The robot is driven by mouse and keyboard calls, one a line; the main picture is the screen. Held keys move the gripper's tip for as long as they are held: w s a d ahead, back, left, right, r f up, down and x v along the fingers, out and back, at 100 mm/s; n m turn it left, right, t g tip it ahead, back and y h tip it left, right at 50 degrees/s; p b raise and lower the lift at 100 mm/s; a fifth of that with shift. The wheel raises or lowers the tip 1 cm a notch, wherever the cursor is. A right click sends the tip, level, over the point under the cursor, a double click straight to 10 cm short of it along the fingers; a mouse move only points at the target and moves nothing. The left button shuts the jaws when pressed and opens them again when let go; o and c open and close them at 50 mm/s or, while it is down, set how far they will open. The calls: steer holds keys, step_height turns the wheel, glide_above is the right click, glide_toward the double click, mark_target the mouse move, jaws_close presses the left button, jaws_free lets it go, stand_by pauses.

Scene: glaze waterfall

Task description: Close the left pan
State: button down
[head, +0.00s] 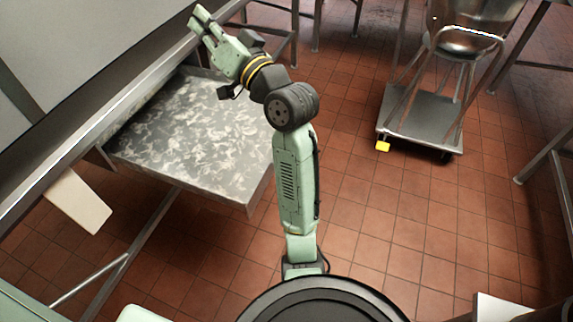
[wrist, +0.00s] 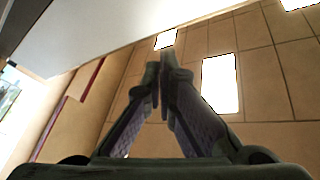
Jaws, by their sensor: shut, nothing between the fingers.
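A wide, shallow pan (head: 188,130) with a mottled grey surface juts out like a drawer from under the metal counter at the left in the head view. Its far end is hidden under the counter edge. My gripper (head: 197,20) is raised beyond the pan, close to the counter edge, and holds nothing. In the wrist view my gripper (wrist: 160,85) has its two fingertips together. No pan can be made out for certain in the wrist view.
The counter's metal edge (head: 95,125) runs along the left. A pale flat panel (head: 77,201) sticks out below it. A wheeled cart (head: 421,118) carrying a metal bowl (head: 470,28) stands at the right. Red tiled floor (head: 365,210) between them is clear.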

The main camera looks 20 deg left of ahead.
steer(key=w+d+f+m+g+h+b, duration=0.1)
steer(key=w+d+f+m, duration=0.15)
steer(key=f, duration=0.25)
steer(key=w+d+f+m+h, duration=0.1)
steer(key=w+d+f, duration=0.1)
steer(key=d+f, duration=0.3)
steer(key=m+g+y+b, duration=0.1)
steer(key=m+g+b, duration=0.25)
steer(key=g, duration=0.45)
glide_toward(271, 161)
steer(key=a+p, duration=0.1)
steer(key=a, duration=0.6)
steer(key=shift+a, duration=0.5)
steer(key=a, duration=1.3)
steer(key=w+a+p, duration=0.1)
steer(key=a, duration=2.5)
steer(key=shift+w+a, duration=0.2)
steer(key=shift+w, duration=0.05)
steer(key=shift+r, duration=0.1)
